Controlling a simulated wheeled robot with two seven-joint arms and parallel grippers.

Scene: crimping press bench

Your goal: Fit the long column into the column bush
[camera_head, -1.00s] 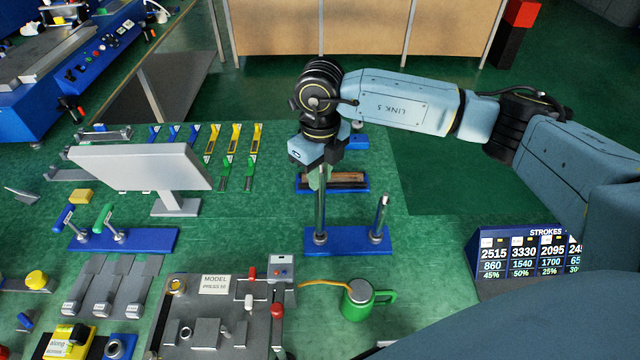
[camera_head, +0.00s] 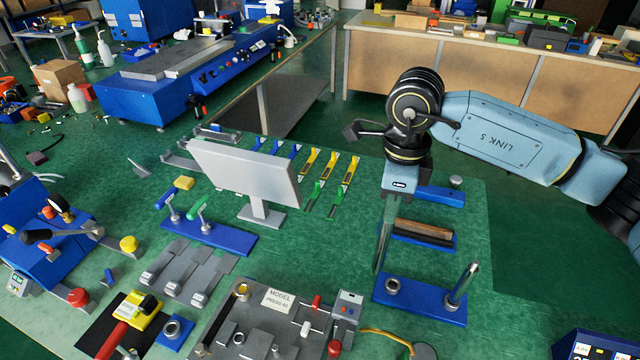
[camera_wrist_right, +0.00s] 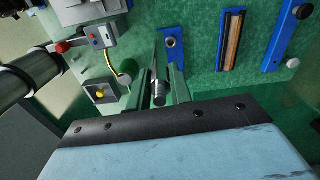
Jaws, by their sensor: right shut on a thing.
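My right gripper (camera_head: 388,203) points down and is shut on the long column (camera_head: 382,245), a shiny upright rod. The column also shows between the two fingers in the right wrist view (camera_wrist_right: 158,70). In the head view its lower end hangs just left of an empty ring socket (camera_head: 393,286) on a blue base (camera_head: 425,307). The rod looks clear of this socket. A second, shorter shiny post (camera_head: 463,285) stands tilted in the picture on the same base's right end. I cannot tell which ring is the column bush. My left gripper is not in view.
A grey monitor (camera_head: 245,172) stands left of the gripper. A wooden bar (camera_head: 425,232) lies behind the base.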

